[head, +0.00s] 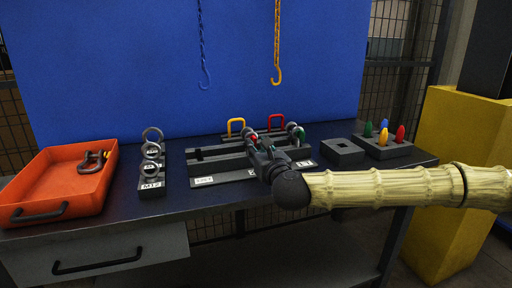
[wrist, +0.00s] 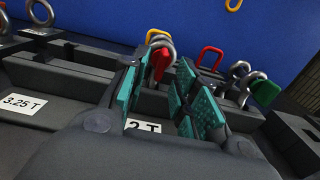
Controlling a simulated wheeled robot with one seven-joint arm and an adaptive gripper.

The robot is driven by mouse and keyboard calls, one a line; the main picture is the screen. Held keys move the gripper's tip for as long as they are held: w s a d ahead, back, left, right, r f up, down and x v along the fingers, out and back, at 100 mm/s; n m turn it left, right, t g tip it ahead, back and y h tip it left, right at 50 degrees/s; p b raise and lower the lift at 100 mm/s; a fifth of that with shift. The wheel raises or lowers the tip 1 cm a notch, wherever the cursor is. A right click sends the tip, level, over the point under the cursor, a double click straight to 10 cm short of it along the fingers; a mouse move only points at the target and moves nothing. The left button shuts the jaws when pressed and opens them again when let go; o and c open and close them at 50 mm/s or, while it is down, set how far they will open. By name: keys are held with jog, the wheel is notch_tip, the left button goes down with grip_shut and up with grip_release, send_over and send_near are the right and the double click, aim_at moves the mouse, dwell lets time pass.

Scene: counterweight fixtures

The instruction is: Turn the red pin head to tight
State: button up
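The red pin head (wrist: 162,63) shows in the wrist view as a flat red tab in front of a grey shackle (wrist: 159,40). In the head view it is a small red spot (head: 254,136) just beyond my gripper (head: 264,150). My gripper, with teal pads (wrist: 163,80), is open. The red head appears in the gap between the fingertips; I cannot tell whether either pad touches it. The pin's shaft is hidden. A green pin head (wrist: 265,92) sits on another shackle to the right. The dark slotted fixture (head: 222,165) carries weight labels and is partly hidden by my gripper.
Yellow (head: 236,122) and red (head: 276,118) shackles stand behind the fixture. An orange tray (head: 45,175) and a ring block (head: 151,182) are left. A square-holed block (head: 343,153) and coloured-pin block (head: 388,150) are right. A yellow hook (head: 277,75) hangs behind.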

jog(key=v, duration=1)
